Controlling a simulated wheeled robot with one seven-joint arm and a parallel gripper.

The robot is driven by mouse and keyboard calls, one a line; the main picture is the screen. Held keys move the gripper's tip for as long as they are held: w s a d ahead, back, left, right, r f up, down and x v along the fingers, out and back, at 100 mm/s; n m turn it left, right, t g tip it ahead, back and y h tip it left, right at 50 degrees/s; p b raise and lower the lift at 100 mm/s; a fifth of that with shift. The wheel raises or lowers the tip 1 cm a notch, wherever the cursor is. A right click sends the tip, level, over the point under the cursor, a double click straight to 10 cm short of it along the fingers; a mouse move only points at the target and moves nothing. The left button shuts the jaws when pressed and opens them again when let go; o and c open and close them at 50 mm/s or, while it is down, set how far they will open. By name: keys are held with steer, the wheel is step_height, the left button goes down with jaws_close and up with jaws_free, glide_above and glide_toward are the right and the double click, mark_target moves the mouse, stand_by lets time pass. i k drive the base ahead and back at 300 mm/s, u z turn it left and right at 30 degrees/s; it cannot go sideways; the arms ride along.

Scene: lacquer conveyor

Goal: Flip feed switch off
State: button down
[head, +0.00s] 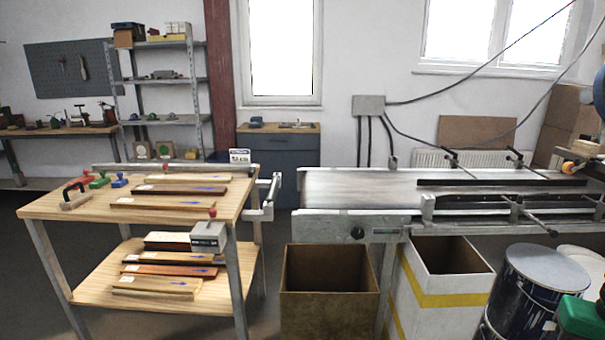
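The conveyor (370,187) runs from the middle to the right edge, with a grey belt and metal side frame. A dark round knob (357,232) sits on the frame's front plate near its left end. A small light grey box (208,237) is at the front right of the wooden cart, with a red knob (212,213) just above it. No label shows which of these, if either, is the feed switch, and its on or off position cannot be read. My gripper is not in view.
The two-level wooden cart (45,207) holds several boards and coloured stamp-like handled pieces. An open brown bin (330,305) and a white bin with yellow bands (440,320) stand below the conveyor. Metal drums (535,300) stand at the lower right.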

mark_target(213, 212)
steer(key=u, duration=0.85)
steer(key=k, duration=1)
steer(key=u, duration=1.1)
steer(key=k, duration=0.4)
steer(key=u, duration=0.15)
steer(key=i, duration=0.65)
steer(key=z, duration=0.75)
steer(key=i, duration=1.35)
steer(key=z, duration=0.65)
steer(key=i, duration=0.5)
steer(key=z, duration=0.15)
